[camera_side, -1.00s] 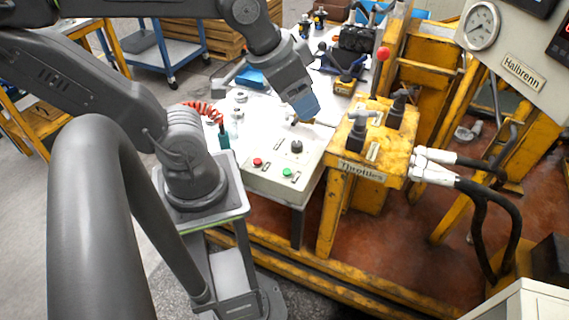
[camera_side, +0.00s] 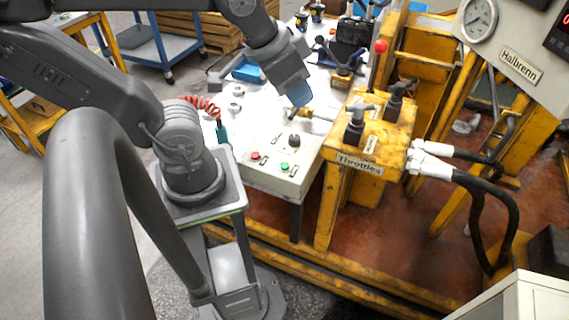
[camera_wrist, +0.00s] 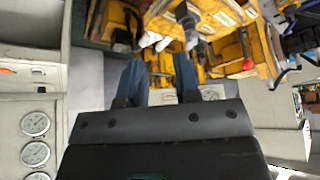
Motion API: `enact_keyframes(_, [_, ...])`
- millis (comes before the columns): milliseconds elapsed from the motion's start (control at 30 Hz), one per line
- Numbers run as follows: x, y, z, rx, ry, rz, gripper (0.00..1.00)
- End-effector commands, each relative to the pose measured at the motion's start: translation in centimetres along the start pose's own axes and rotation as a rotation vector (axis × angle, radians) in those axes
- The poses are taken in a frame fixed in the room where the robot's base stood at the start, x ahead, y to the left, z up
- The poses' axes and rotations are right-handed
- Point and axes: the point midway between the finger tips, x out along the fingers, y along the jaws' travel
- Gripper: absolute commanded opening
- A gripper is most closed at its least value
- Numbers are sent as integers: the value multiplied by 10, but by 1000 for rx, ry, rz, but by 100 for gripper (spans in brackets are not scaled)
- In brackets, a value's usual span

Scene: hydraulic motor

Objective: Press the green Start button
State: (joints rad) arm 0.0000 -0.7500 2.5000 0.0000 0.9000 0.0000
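The green Start button (camera_side: 284,166) is a small round button on the sloped front of the cream control box (camera_side: 262,178) in the side view. A red button (camera_side: 255,156) sits to its left and a black knob (camera_side: 294,141) stands above it. My gripper (camera_side: 300,101) is in the air above and behind the knob in the picture, apart from the box. In the wrist view, its two blue fingers (camera_wrist: 161,68) stand apart with nothing held between them. I cannot make out the green button in the wrist view.
The yellow Throttles stand (camera_side: 358,168) with its upright valve handles is close to the right of the box. A red-knobbed lever (camera_side: 380,46) rises behind it. A brass-coloured fitting (camera_side: 306,113) lies near the gripper tip.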

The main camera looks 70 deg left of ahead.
Motion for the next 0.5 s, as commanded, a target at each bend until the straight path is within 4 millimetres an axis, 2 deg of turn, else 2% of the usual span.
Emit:
enact_keyframes(33, [0,0,0,0,0,0,25])
enact_keyframes(300, [0,0,0,0,0,0,0])
enact_keyframes(500, [0,0,0,0,0,0,0])
